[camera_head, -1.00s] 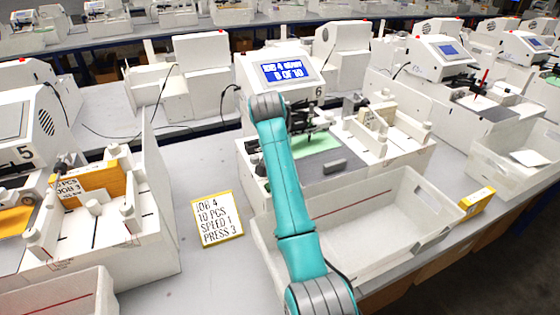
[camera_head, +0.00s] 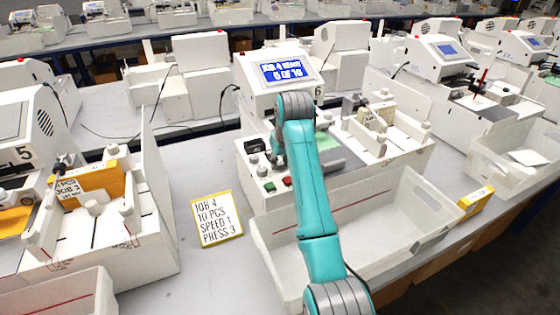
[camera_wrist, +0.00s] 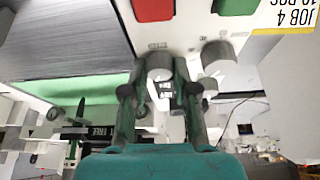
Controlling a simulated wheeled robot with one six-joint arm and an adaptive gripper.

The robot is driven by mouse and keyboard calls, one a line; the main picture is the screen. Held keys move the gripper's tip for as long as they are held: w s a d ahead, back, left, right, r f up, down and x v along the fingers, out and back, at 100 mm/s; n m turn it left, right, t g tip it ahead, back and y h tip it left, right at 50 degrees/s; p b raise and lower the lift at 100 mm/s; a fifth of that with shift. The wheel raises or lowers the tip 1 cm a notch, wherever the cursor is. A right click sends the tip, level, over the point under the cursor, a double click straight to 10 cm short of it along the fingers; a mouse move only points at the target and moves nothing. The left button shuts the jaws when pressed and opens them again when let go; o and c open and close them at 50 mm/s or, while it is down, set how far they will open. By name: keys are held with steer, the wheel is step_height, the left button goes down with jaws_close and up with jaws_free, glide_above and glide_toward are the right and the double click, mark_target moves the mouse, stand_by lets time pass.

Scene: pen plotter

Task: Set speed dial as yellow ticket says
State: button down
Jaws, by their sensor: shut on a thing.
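The yellow ticket (camera_head: 217,218) lies flat on the table left of machine 6. It reads JOB 4, 10 PCS, SPEED 1, PRESS 3, and its corner shows in the wrist view (camera_wrist: 287,14). My gripper (camera_wrist: 162,72) points down at the machine's control panel, its fingers on both sides of a white dial (camera_wrist: 160,60), shut on it. A second white dial (camera_wrist: 218,58) stands beside it, apart from the fingers. The dial labels and pointer are too small or hidden to read. In the head view my arm hides the gripped dial. The screen (camera_head: 288,71) appears to read JOB 4 READY, 0 OF 10.
A green button (camera_head: 270,187) and a red button (camera_head: 287,181) sit close to the dials. An empty white bin (camera_head: 400,232) stands in front of the machine. A yellow box (camera_head: 476,202) lies right of it. The table around the ticket is clear.

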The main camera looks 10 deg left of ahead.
steer(key=shift+n, duration=0.4)
steer(key=c, duration=0.9)
jaws_free()
steer(key=shift+v, duration=3.7)
steer(key=shift+d, duration=0.1)
